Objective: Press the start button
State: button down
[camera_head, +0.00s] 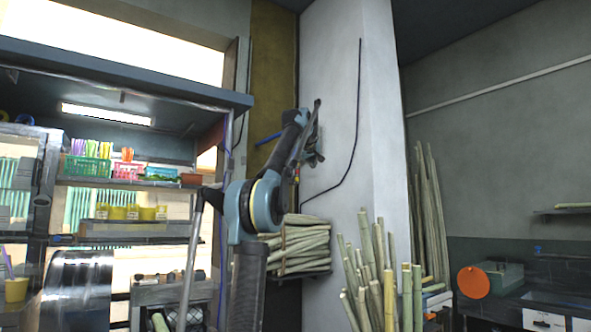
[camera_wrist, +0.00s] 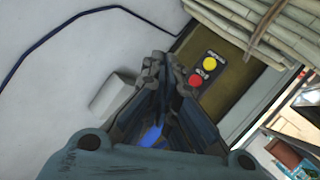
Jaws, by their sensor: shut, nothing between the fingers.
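A small dark button panel (camera_wrist: 209,71) is fixed to a brownish surface in the wrist view. It carries a yellow button (camera_wrist: 209,63) and a red button (camera_wrist: 195,80); its label is too small to read, so I cannot tell which is the start button. My gripper (camera_wrist: 166,72) is shut and empty, its tips just left of the panel in the picture. I cannot tell whether they touch anything.
A pale box (camera_wrist: 114,92) sits on the white wall left of my gripper. A dark cable (camera_head: 358,120) runs down the white pillar (camera_head: 340,90). Stacked cane (camera_head: 303,243) and upright canes (camera_head: 388,290) stand below and right. A shelf stall (camera_head: 130,180) fills the left.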

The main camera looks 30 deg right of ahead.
jog(key=w, duration=0.8)
jog(key=shift+a, duration=0.35)
jog(key=shift+w, duration=0.65)
dwell(2.0)
jog(key=shift+s+r, duration=0.1)
jog(key=shift+s, duration=0.05)
dwell(0.3)
jog(key=shift+s, duration=0.7)
jog(key=shift+s+d, duration=0.15)
jog(key=shift+s, duration=1.1)
jog(key=shift+s+d, duration=0.1)
jog(key=shift+s, duration=1.15)
